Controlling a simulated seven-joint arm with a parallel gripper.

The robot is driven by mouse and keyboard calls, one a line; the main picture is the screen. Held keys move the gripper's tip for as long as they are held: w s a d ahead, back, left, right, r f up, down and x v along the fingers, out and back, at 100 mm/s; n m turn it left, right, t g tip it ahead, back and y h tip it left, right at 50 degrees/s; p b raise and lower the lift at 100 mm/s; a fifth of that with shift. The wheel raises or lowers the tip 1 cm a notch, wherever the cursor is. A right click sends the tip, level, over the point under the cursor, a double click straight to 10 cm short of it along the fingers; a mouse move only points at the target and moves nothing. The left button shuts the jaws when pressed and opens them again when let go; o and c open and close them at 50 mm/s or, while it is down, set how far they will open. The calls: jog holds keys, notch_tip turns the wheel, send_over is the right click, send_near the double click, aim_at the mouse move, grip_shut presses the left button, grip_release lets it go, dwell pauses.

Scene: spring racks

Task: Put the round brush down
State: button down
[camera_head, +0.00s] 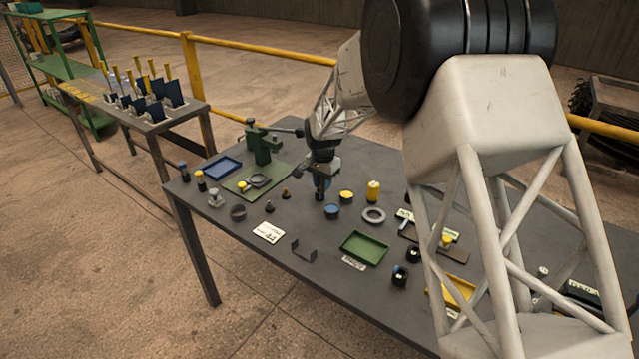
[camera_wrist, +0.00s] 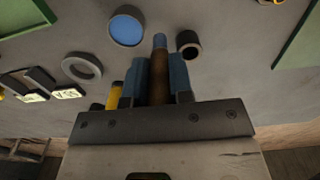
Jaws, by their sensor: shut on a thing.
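My gripper (camera_head: 322,187) is over the middle of the dark workbench (camera_head: 330,265), fingers pointing down. In the head view the fingers and wrist largely hide the brush. I cannot tell whether its lower end touches the bench. A blue-topped round cup (camera_head: 332,211) stands just in front of the gripper; it also shows in the wrist view (camera_wrist: 127,27).
Near the gripper are a grey ring (camera_head: 374,215), a yellow cylinder (camera_head: 374,191) and a green tray (camera_head: 365,248). A green press (camera_head: 262,148) and a blue tray (camera_head: 221,167) stand to the left. Bare bench shows between the cup and the black bracket (camera_head: 303,251).

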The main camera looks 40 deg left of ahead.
jog(key=shift+w+a+f, duration=0.15)
jog(key=shift+w+a, duration=1.35)
jog(key=shift+a, duration=0.05)
jog(key=shift+a, duration=0.1)
jog(key=shift+w+a+f, duration=0.1)
jog(key=shift+w+f, duration=0.05)
jog(key=shift+f, duration=0.75)
jog(key=shift+w+a+f, duration=0.1)
jog(key=shift+w+f, duration=0.05)
jog(key=shift+f, duration=0.75)
jog(key=shift+f, duration=0.15)
jog(key=c, duration=1)
grip_release()
notch_tip(320, 180, up, 12)
